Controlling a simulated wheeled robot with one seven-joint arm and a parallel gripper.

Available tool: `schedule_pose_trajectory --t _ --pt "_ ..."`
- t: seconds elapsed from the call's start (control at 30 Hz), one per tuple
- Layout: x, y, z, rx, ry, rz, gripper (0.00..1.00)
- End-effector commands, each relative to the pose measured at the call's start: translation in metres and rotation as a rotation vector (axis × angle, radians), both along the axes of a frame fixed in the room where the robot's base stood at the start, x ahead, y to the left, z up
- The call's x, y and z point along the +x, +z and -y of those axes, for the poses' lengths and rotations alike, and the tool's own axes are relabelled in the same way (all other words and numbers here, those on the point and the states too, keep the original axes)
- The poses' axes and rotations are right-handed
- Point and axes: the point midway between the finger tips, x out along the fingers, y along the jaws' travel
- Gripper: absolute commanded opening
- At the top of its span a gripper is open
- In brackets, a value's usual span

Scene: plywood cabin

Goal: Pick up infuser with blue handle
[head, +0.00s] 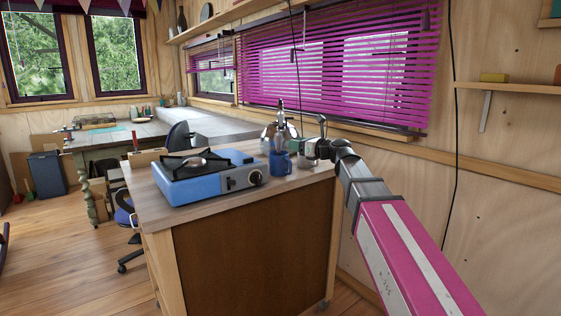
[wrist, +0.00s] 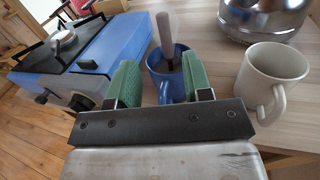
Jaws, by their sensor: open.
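A slim utensil (wrist: 167,35) with a pale greyish handle stands upright in a blue mug (wrist: 165,66). It may be the infuser, but its handle does not look clearly blue here, and its lower end is hidden inside the mug. My gripper (wrist: 159,78) is open, with its two green fingers apart. In the wrist view the mug and utensil show between and beyond the fingers; nothing is held. In the head view the blue mug (head: 280,163) stands on the counter, just left of my gripper (head: 306,149).
A white mug (wrist: 272,77) stands right of my gripper, with a shiny metal pot (wrist: 262,18) behind it. A blue camping stove (head: 209,178) fills the counter's left part. The window wall with pink blinds (head: 340,65) rises behind.

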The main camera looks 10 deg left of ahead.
Motion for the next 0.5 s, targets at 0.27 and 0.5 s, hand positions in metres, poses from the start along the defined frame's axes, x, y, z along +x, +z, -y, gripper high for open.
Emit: schedule_pose_trajectory --t 0.27,0.5 --pt "0.020 0.000 -0.036 -0.003 0.000 0.002 0.46" --pt "0.027 0.000 -0.049 -0.004 0.000 0.002 0.46"
